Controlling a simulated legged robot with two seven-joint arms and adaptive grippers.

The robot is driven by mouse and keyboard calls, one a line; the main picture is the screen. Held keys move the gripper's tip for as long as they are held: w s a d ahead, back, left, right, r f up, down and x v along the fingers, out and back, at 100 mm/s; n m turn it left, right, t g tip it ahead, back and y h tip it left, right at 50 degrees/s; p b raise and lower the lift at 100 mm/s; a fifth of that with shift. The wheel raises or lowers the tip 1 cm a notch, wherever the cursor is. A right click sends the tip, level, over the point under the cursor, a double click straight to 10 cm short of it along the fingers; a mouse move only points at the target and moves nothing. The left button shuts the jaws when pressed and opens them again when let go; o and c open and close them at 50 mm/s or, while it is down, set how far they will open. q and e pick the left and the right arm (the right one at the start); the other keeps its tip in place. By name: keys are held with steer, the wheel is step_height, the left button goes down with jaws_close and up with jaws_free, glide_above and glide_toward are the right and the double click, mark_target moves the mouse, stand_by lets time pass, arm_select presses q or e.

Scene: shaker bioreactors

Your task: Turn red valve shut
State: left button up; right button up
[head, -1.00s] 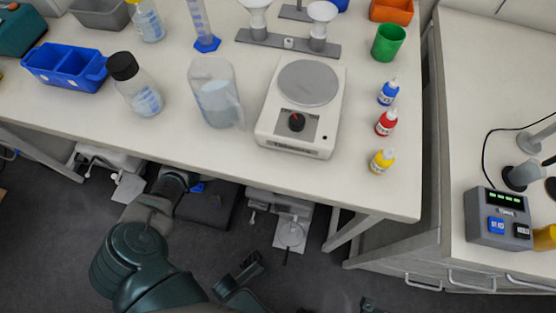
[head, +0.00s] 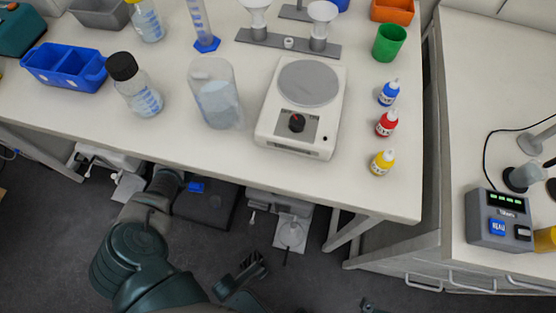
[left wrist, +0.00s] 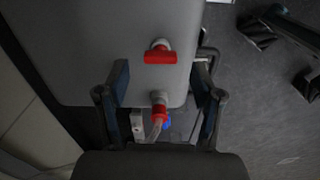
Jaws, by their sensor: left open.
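A red valve handle (left wrist: 160,56) sits crosswise on a pale fitting on the side of a grey vessel (left wrist: 95,45) in the left wrist view. A second fitting with a red collar (left wrist: 159,109) is nearer, with clear tubing at it. My left gripper (left wrist: 160,78) is open, its two fingers standing apart on either side of the fittings. The red handle lies just beyond the fingertips, near the middle of the gap, and nothing is held. In the head view my left arm reaches under the table, where its gripper is largely hidden. Dark jaw-like parts (head: 252,267) at the bottom may be my right gripper.
The white table (head: 240,165) overhangs my left arm. It carries a scale (head: 305,82), bottles, a blue tray (head: 64,67) and small dropper bottles. A table leg (head: 350,233) and low equipment (head: 294,210) stand to the right. Dark floor is open in front.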

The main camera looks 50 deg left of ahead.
arm_select(q)
step_height(320, 180, up, 9)
steer(key=shift+f, duration=0.1)
stand_by(0.5)
